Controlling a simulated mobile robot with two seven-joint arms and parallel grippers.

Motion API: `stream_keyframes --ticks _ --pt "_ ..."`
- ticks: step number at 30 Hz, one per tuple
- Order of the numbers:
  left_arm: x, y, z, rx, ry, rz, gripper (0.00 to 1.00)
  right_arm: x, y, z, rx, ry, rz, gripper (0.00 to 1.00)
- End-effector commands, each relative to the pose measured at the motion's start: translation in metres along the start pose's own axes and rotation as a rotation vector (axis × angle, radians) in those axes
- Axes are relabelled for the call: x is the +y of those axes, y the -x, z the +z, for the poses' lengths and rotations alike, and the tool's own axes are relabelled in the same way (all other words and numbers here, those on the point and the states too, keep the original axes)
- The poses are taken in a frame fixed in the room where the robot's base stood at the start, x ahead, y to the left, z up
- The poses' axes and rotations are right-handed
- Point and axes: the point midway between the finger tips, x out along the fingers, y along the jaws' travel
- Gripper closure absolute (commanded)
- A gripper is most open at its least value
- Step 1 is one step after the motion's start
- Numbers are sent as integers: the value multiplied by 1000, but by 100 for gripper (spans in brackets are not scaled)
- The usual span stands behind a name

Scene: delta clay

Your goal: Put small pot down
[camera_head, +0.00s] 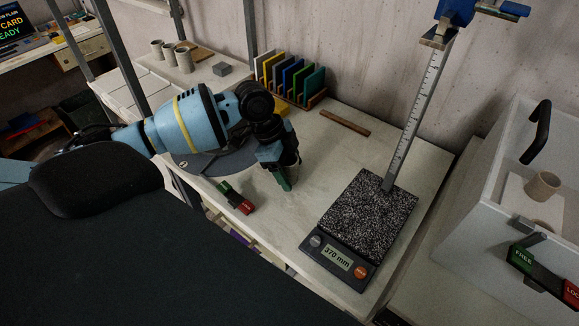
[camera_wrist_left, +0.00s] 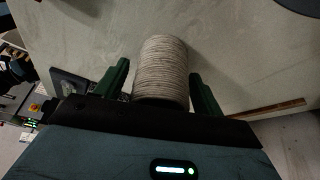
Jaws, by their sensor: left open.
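The small pot (camera_wrist_left: 161,66) is a pale, ribbed cylinder in the left wrist view. It stands on the pale worktop between the two green fingers of my left gripper (camera_wrist_left: 159,71). The fingers are open, with a gap on each side of the pot. In the head view my left gripper (camera_head: 286,179) reaches down to the worktop (camera_head: 282,222) near its middle. There the pot is mostly hidden, with only a sliver beside the fingers. My right gripper is in neither view.
A height gauge with a granite plate (camera_head: 349,215) and a "370 mm" display stands to the right. A red and green block (camera_head: 236,198) lies left of the gripper. Coloured plates (camera_head: 290,78) stand in a rack behind. A white box (camera_head: 515,215) with a cup (camera_head: 543,186) is far right.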

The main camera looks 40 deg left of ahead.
Motion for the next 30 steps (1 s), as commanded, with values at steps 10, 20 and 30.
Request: stream_keyframes --ticks 10,20,30 --pt "-1 43 -1 0 -1 -6 31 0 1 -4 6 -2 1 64" --pt "-1 103 -1 0 0 -3 31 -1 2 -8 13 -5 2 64" --pt "0 122 -1 -1 0 1 31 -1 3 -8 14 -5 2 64"
